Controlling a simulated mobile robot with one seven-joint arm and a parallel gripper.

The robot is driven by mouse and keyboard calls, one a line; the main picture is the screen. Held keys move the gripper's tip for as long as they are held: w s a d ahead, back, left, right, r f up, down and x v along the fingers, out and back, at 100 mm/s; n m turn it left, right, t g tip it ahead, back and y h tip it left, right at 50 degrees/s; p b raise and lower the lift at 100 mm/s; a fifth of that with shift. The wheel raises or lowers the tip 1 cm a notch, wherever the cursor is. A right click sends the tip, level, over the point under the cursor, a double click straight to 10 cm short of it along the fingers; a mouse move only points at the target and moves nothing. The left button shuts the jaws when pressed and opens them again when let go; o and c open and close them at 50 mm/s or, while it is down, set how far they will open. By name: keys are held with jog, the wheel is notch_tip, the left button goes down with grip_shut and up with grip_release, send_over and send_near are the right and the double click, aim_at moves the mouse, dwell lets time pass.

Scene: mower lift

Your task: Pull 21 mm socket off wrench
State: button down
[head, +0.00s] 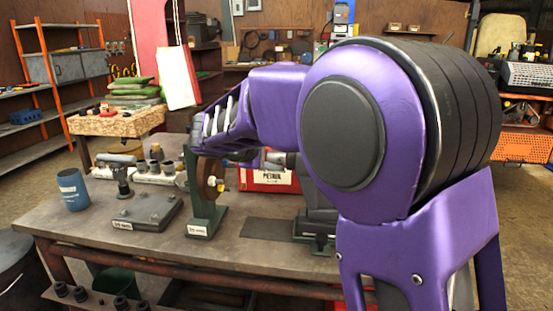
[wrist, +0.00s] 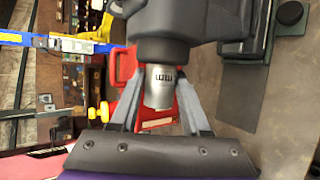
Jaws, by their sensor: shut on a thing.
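In the wrist view my gripper (wrist: 158,80) has its two grey fingers on either side of a silver socket (wrist: 159,90) and is shut on it. Dark "mm" lettering shows on the socket; the number is hard to read. The socket's upper end meets the dark round nose of the wrench (wrist: 166,45), with no clear gap between them. In the head view my purple arm covers most of this spot. A dark grey body, probably the wrench (head: 317,190), shows partly on the bench behind the arm.
The workbench (head: 150,236) holds a green stand (head: 205,215) with a brown wheel, a grey plate block (head: 146,211), a blue can (head: 72,188) and a red petrol box (head: 262,184) close behind the wrench. A dark mat (head: 268,229) lies on clear bench in front.

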jog(key=shift+w+a, duration=0.1)
jog(key=shift+a, duration=0.4)
dwell(0.8)
jog(key=shift+a, duration=0.35)
jog(key=shift+w+a, duration=0.15)
jog(key=shift+a, duration=0.15)
jog(key=shift+r+p, duration=0.1)
jog(key=shift+p, duration=0.2)
jog(key=shift+r+p, duration=3.15)
jog(key=shift+r, duration=1.35)
jog(key=shift+f, duration=0.1)
